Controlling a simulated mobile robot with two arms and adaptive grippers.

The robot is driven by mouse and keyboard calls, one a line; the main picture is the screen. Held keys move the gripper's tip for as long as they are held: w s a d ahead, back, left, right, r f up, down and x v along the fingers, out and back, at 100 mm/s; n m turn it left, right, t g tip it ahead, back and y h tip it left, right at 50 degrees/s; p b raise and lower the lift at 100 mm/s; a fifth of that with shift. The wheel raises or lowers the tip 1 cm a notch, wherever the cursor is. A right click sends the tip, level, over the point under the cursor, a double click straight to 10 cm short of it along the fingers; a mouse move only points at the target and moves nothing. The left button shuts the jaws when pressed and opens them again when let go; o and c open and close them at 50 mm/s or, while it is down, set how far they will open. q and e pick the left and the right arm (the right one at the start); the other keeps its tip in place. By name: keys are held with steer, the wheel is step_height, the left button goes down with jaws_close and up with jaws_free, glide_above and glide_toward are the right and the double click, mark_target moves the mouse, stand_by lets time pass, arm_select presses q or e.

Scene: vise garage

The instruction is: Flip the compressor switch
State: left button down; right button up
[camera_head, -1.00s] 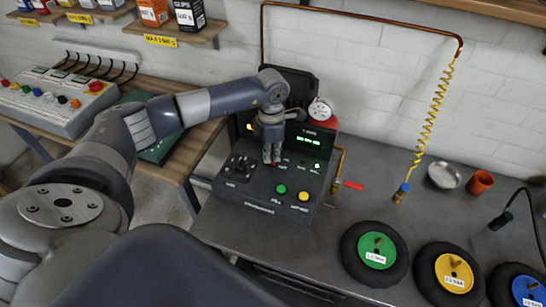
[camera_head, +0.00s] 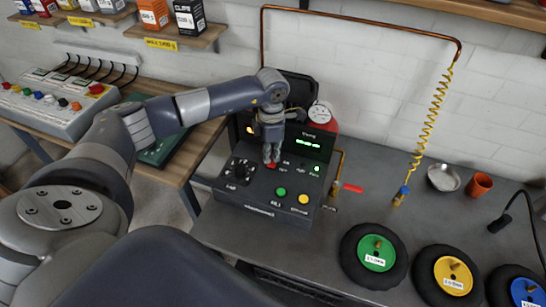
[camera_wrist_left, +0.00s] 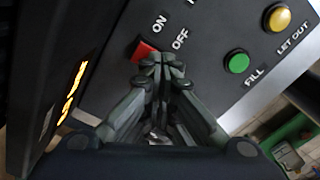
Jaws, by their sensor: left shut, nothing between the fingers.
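The compressor control box (camera_head: 240,195) is a dark panel on the grey workbench. In the left wrist view its red switch (camera_wrist_left: 143,50) sits beside the labels ON and OFF. My left gripper (camera_head: 270,160) is shut and empty, pointing down at the panel. In the left wrist view its fingertips (camera_wrist_left: 160,65) are right at the red switch, on the OFF side, and cover part of it. I cannot tell for sure whether they touch it. The green FILL button (camera_wrist_left: 236,62) and yellow LET OUT button (camera_wrist_left: 279,18) are to the right. My right gripper is not in view.
A green lit display (camera_head: 308,143) and a gauge (camera_head: 320,112) stand behind the panel. A red-handled valve (camera_head: 352,188) is right of the box. Wheels with green (camera_head: 375,252) and yellow (camera_head: 454,273) hubs lie on the bench. A button console (camera_head: 50,105) is at left.

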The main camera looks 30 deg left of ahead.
mark_target(272, 164)
arm_select(q)
steer(key=shift+r+p, duration=1.25)
steer(key=shift+r, duration=1.25)
